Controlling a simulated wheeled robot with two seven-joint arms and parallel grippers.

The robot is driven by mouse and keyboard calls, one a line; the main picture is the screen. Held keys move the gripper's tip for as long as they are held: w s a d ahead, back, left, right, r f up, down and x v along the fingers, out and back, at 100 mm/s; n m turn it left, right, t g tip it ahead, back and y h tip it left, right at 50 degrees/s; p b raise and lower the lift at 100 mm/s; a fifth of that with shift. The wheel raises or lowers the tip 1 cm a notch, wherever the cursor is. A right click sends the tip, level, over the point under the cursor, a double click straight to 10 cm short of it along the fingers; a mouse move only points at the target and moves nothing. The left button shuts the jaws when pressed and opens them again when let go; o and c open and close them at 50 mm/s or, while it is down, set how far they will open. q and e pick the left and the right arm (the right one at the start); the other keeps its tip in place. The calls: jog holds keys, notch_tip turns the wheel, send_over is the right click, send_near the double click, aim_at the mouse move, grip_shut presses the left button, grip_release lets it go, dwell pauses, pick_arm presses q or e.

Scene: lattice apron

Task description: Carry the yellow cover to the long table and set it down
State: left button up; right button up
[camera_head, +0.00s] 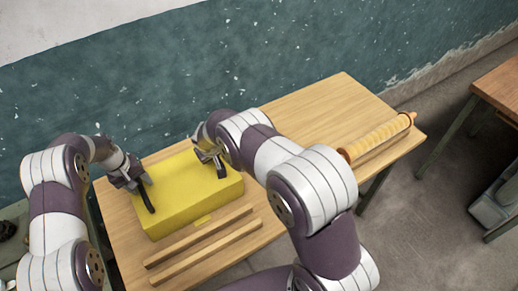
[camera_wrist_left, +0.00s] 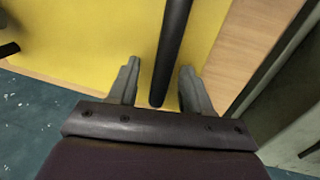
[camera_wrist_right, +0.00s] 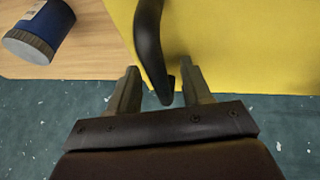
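The yellow cover (camera_head: 185,195) is a box shape on the left part of a long wooden table (camera_head: 310,112), with a dark handle at each end. It also fills much of the left wrist view (camera_wrist_left: 90,40) and the right wrist view (camera_wrist_right: 240,45). My left gripper (camera_head: 143,184) is at the left handle (camera_wrist_left: 172,50). The handle passes between its parted fingers with gaps on both sides. My right gripper (camera_head: 211,157) is at the right handle (camera_wrist_right: 150,40), which lies between its parted fingers. The cover's underside is hidden.
Two wooden strips (camera_head: 205,242) lie in front of the cover. A ribbed orange roller (camera_head: 378,137) lies at the table's right end. A blue jar (camera_wrist_right: 40,32) shows in the right wrist view. Another table (camera_head: 500,88) stands at far right. A teal wall (camera_head: 150,80) runs behind.

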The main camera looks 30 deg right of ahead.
jog(key=shift+r, duration=0.1)
pick_arm(q)
notch_tip(320, 180, up, 12)
jog(key=a, duration=0.2)
jog(key=shift+a+f, duration=0.15)
pick_arm(e)
jog(key=v, duration=1.1)
jog(key=shift+s+r, duration=0.15)
jog(key=shift+r, duration=0.25)
jog(key=shift+a, duration=0.1)
